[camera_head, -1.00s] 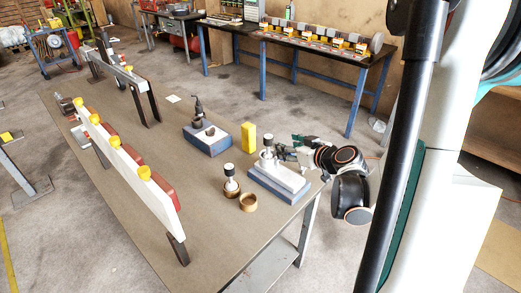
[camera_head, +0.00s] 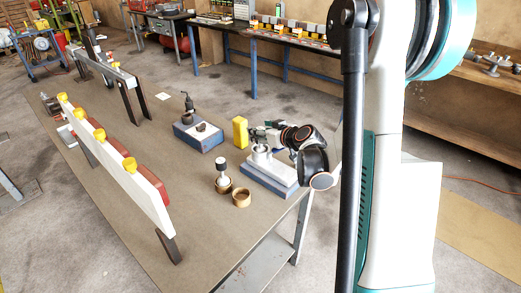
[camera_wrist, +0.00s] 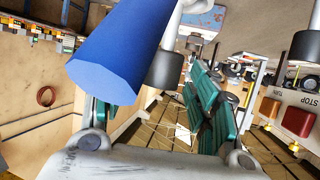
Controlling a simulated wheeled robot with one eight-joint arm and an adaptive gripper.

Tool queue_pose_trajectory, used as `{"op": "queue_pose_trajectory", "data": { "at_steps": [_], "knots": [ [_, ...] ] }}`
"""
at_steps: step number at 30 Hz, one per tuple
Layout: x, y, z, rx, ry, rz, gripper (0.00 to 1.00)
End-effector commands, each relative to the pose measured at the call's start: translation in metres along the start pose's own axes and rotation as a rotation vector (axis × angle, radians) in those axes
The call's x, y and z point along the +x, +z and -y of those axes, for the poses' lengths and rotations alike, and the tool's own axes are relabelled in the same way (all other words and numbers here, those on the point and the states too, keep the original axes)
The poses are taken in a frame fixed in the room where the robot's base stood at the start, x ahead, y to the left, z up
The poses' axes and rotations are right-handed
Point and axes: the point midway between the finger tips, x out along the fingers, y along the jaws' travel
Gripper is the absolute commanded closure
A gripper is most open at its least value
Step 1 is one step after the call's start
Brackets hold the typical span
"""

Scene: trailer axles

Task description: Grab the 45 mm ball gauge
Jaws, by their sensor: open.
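A gauge with a black grip and pale stem (camera_head: 222,167) stands upright by a brass ring (camera_head: 241,198). A pale round piece (camera_head: 261,155) sits on the white-topped blue stand (camera_head: 270,180). My gripper (camera_head: 262,133) is just behind and above that piece. In the wrist view my gripper (camera_wrist: 158,108) is open, teal fingers apart. A large blue faceted handle (camera_wrist: 115,55) is close to the camera, overlapping the left finger; I cannot tell whether it lies between the fingers. A black grip on a silver stem (camera_wrist: 165,70) is near it. No size marking is readable.
A yellow block (camera_head: 240,131) stands close behind the stand. A second blue block (camera_head: 198,134) with a dark tool is farther left. A long white bar (camera_head: 112,160) with yellow caps runs along the table's left. The front of the table (camera_head: 205,255) is clear.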

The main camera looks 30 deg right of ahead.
Motion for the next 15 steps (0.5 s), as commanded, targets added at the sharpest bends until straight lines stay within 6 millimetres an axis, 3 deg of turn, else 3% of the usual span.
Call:
{"op": "queue_pose_trajectory", "data": {
  "at_steps": [3, 9, 15],
  "knots": [
    [0.0103, 0.0006, 0.0004, -0.001, -0.001, 0.0, 0.46],
    [0.0099, -0.0005, 0.0003, 0.0, 0.0, -0.001, 0.48],
    [0.0097, -0.0005, 0.0002, 0.0, 0.0, 0.0, 0.94]
  ]
}}
